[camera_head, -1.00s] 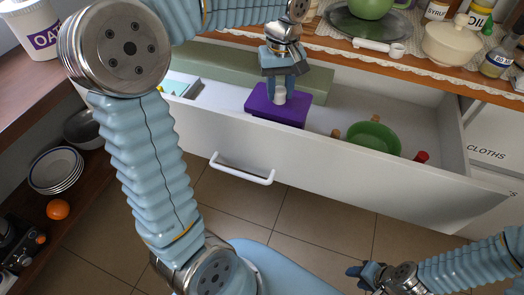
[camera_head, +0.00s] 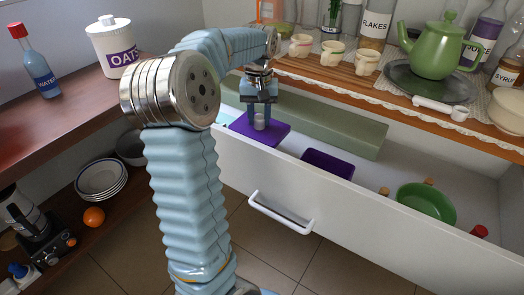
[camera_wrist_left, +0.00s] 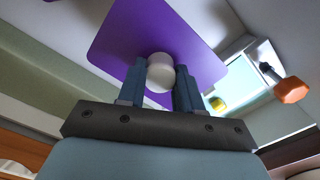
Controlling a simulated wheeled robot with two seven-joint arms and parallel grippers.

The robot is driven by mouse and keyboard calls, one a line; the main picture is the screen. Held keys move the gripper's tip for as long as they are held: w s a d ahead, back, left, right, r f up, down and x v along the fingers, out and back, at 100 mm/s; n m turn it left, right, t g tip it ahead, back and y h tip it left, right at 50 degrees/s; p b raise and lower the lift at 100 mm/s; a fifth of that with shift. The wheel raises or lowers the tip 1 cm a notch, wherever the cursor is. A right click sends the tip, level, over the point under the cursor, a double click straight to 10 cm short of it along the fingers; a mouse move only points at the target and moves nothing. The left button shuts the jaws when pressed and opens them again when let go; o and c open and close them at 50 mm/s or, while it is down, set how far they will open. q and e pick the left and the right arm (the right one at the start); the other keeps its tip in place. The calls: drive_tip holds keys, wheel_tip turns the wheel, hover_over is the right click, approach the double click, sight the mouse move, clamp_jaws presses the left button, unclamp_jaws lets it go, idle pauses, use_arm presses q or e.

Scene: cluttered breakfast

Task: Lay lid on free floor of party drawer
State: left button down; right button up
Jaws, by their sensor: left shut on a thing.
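My left gripper (camera_head: 260,108) is shut on the pale round knob of the purple lid (camera_head: 275,131). The lid is flat and roughly level, over the left part of the open drawer (camera_head: 300,205). I cannot tell whether it touches the drawer floor. In the left wrist view the lid (camera_wrist_left: 125,35) spreads out beyond the fingers, with its knob (camera_wrist_left: 160,72) between them. The purple box (camera_head: 328,164) stands uncovered in the drawer, to the right of the lid. My right gripper is not in view.
A long green block (camera_head: 335,128) lies along the drawer's back. A green bowl (camera_head: 426,203) and a red-topped thing (camera_head: 479,231) are at the right. The counter above holds cups (camera_head: 332,53) and a teapot (camera_head: 437,50).

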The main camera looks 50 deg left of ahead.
sight(260, 116)
use_arm(q)
wheel_tip(260, 116, down, 8)
drive_tip(key=shift+f, duration=0.25)
drive_tip(key=shift+f+b, duration=0.2)
drive_tip(key=shift+b, duration=0.15)
drive_tip(key=c, duration=0.8)
unclamp_jaws()
drive_tip(key=shift+r, duration=0.1)
drive_tip(key=shift+o, duration=0.2)
wheel_tip(260, 116, up, 12)
drive_tip(key=shift+r+p, duration=0.15)
drive_tip(key=shift+p, duration=0.6)
